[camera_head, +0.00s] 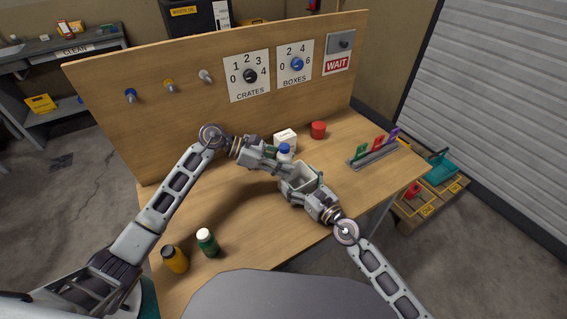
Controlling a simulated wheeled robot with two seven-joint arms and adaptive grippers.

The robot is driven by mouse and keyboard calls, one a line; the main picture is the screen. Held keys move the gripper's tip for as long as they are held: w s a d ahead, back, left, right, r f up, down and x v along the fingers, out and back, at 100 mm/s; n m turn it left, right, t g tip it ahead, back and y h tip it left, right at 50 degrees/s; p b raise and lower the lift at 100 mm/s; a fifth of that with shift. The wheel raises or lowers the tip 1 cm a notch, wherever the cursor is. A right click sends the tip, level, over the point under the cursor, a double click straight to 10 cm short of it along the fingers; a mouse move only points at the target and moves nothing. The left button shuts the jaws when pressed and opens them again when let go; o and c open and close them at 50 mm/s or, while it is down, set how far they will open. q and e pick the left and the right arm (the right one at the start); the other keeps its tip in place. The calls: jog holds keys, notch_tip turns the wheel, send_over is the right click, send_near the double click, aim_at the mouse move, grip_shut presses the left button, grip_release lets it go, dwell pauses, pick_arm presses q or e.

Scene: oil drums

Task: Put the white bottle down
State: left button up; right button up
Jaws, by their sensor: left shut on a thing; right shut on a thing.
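My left gripper (283,164) comes in from the left and is shut on the bottle, which looks upright. Its lower part is hidden by the grippers, so I cannot tell whether it touches the table. My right gripper (290,183) comes in from the lower right and is shut on a pale grey open container (303,172), close beside the bottle. The container is partly hidden by the gripper.
A rack (376,155) with coloured cards is at right. A green bottle (207,242) and an amber bottle (175,259) stand front left. An upright panel (180,125) closes the back. The table's left middle is clear.

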pick_arm(q)
jog(key=shift+f, duration=0.15)
jog(key=o, duration=1.1)
jog(key=shift+o, duration=0.2)
jog(key=w+v, duration=0.1)
jog(key=v, duration=1.1)
jog(key=shift+s+r, duration=0.25)
jog(key=shift+s, duration=0.2)
pick_arm(e)
jog(key=o, duration=0.9)
